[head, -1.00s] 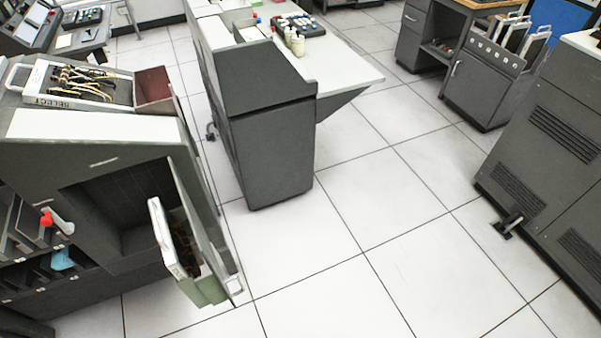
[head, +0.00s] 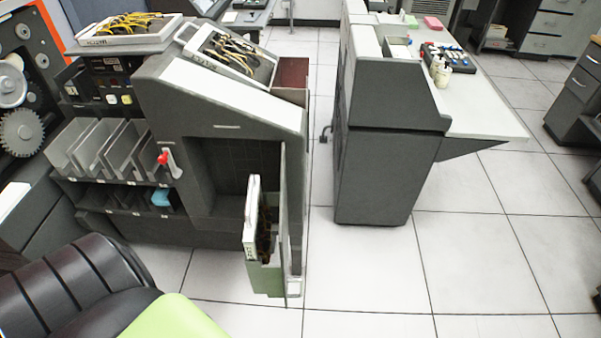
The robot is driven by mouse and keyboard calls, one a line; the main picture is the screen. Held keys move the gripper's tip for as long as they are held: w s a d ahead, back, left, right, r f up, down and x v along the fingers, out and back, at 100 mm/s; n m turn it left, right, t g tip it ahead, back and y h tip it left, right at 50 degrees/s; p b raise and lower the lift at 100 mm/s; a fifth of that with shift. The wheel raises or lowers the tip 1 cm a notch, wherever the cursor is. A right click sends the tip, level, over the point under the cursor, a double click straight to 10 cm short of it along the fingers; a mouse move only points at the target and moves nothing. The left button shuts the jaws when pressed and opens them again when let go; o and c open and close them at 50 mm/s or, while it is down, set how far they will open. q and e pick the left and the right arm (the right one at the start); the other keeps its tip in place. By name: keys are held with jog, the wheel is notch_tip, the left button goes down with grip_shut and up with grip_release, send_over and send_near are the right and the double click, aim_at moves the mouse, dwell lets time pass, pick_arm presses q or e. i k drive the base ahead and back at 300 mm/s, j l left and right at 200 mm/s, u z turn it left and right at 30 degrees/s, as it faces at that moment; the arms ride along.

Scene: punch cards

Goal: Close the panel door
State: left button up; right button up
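The panel door (head: 284,215) stands open on the right side of a dark grey machine (head: 160,97), sticking out toward me. A white-edged panel (head: 251,218) and a green part (head: 265,279) sit on its inner side. The dark square opening (head: 228,172) of the machine is exposed to the left of the door. Neither of my grippers is in view, so I cannot see whether they are open or shut.
A black chair (head: 68,290) with a light green part (head: 175,318) in front of it fills the lower left. A grey cabinet with a white tabletop (head: 485,115) stands behind to the right. The white tiled floor (head: 370,280) right of the door is clear.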

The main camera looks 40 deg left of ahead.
aim_at(272, 280)
jog(key=i+l+u, duration=0.65)
jog(key=u, duration=1.4)
